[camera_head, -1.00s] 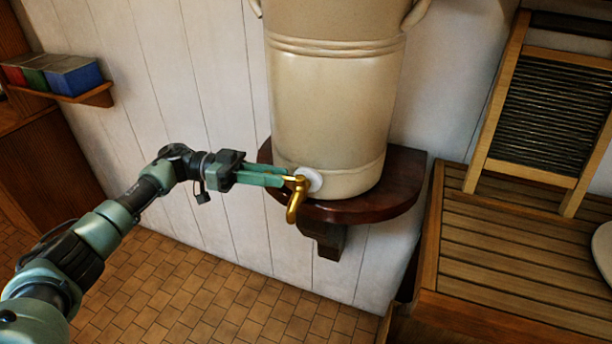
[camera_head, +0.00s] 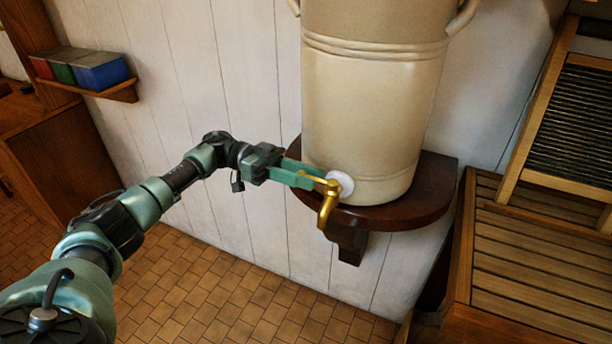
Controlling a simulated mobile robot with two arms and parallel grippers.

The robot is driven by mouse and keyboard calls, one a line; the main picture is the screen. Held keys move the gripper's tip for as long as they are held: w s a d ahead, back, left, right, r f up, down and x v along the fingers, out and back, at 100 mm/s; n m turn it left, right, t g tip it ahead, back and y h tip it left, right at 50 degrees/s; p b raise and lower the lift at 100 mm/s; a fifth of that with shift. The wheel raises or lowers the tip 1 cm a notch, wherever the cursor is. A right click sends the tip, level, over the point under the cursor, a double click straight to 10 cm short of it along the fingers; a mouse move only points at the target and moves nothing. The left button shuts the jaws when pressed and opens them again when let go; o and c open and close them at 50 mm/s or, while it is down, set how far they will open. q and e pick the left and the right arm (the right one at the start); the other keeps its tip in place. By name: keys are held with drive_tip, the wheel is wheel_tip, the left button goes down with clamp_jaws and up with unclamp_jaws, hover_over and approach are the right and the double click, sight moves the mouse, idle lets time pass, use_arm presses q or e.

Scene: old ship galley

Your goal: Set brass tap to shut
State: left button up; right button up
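The brass tap (camera_head: 327,203) sticks out from a round white collar (camera_head: 341,184) low on the big beige stoneware crock (camera_head: 372,110). Its spout points down past the shelf edge. Its thin lever points left, toward my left gripper. My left gripper (camera_head: 314,182) reaches in from the left, with its green fingers at the lever. The lever appears to lie between the fingertips, which are close together. I cannot tell whether they are clamped on it. My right gripper is not in view.
The crock stands on a dark red wooden wall shelf (camera_head: 425,205). A slatted wooden counter (camera_head: 540,262) with a washboard (camera_head: 575,125) is at the right. A small shelf (camera_head: 122,92) with coloured boxes (camera_head: 97,70) hangs at the left. Tiled floor (camera_head: 235,300) is clear below.

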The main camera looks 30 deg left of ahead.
use_arm(q)
drive_tip(key=a+b, duration=0.4)
drive_tip(key=a, duration=0.3)
drive_tip(key=shift+a, duration=0.4)
drive_tip(key=shift+s, duration=0.1)
